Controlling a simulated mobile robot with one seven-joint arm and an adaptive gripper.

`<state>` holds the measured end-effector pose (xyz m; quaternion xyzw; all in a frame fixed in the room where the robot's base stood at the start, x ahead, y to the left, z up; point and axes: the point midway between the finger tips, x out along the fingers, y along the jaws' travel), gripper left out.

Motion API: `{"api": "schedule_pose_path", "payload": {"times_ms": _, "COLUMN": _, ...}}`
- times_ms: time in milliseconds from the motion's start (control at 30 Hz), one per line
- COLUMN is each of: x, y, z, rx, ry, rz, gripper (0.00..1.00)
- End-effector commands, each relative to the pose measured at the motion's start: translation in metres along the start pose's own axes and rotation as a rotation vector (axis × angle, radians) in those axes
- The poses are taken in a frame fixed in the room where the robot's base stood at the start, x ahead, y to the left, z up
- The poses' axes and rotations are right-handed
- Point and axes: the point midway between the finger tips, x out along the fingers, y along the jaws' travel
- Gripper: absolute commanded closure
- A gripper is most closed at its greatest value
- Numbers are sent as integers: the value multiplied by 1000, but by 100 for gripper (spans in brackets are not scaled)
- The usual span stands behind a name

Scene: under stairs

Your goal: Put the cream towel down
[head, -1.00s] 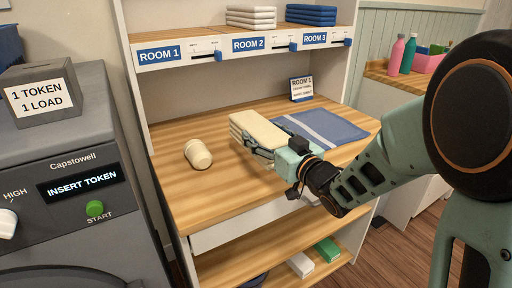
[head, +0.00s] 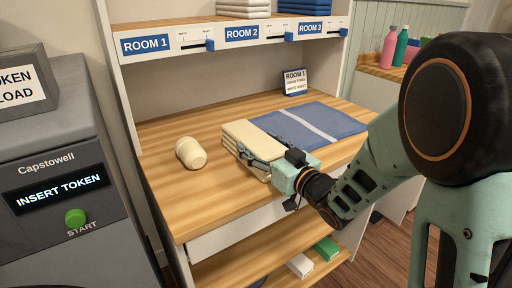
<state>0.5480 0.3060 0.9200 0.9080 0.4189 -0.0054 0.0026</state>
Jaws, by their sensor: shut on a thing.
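The cream towel (head: 245,137) is a folded stack at the middle of the wooden counter (head: 205,200), just left of the blue mat. My gripper (head: 260,160) is shut on the towel's near right end. The towel looks level and at or very close to the counter; I cannot tell whether its underside touches. A blue mat (head: 325,122) with a pale stripe lies right of and behind it.
A cream cup-like roll (head: 191,153) lies on the counter to the left. A small ROOM 1 card (head: 295,81) stands at the back. Shelves above hold white towels (head: 243,8) and blue towels (head: 304,6). A grey washing machine (head: 60,170) stands at the left.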

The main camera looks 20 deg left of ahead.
Motion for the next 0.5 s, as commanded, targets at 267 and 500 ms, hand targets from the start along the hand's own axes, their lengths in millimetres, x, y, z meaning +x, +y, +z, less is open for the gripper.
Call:
{"api": "schedule_pose_path", "payload": {"times_ms": 267, "x": 0, "y": 0, "z": 0, "rx": -1, "ry": 3, "rz": 1, "gripper": 86}}
{"api": "schedule_pose_path", "payload": {"times_ms": 500, "x": 0, "y": 0, "z": 1, "rx": -1, "ry": 1, "rz": 1, "gripper": 18}}
